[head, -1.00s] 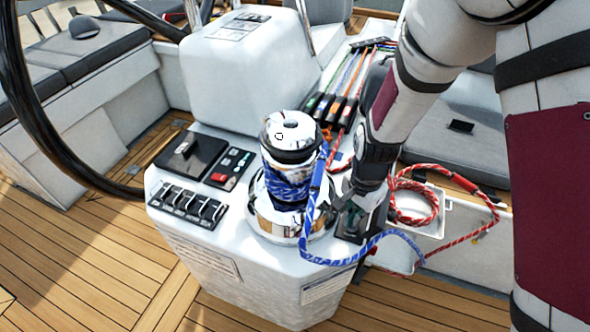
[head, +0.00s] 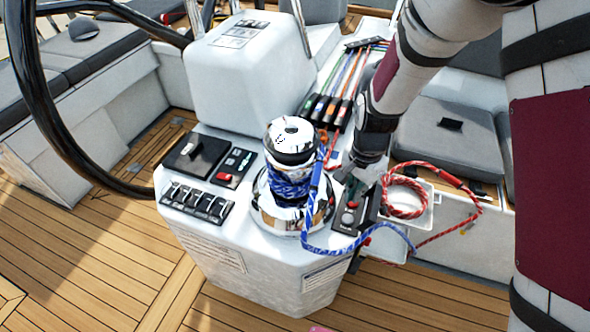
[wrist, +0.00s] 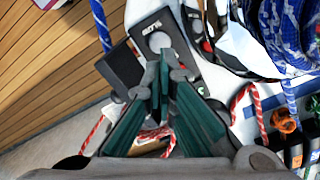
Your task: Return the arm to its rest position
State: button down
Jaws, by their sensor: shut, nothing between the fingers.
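My gripper (head: 354,186) is shut and empty in the head view, just above the black button panel (head: 343,224) on the right of the console. My arm reaches down to it from the upper right. In the wrist view the green-lined fingers (wrist: 161,70) meet at their tips, with the button panel (wrist: 120,68) behind them. A red button (head: 351,205) and a grey button show on the panel in the head view.
The chrome winch (head: 291,150) with blue rope stands left of my gripper. A red rope coil (head: 405,197) sits in a white tray at the right. Clutches (head: 333,110) lie behind. The steering wheel (head: 62,130) is at the left.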

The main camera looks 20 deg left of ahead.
jog(key=s+d+r+n+t, duration=0.1)
jog(key=s+d+r, duration=0.15)
jog(key=r, duration=0.45)
jog(key=s+d+r+n+y, duration=0.1)
jog(key=d+r, duration=0.3)
jog(key=r, duration=0.2)
jog(key=s+d+r+n+t, duration=0.1)
jog(key=s+d+r, duration=0.15)
jog(key=r, duration=0.45)
jog(key=s+d+r+n+t, duration=0.1)
jog(key=s+d+r, duration=0.4)
jog(key=s, duration=0.3)
jog(key=s+d+r+n+t+h+p, duration=0.1)
jog(key=s+d+r+n, duration=0.1)
jog(key=s+d+r, duration=0.2)
jog(key=s+d, duration=0.2)
jog(key=s, duration=0.2)
jog(key=shift+s+d+r, duration=0.2)
jog(key=shift+r, duration=0.2)
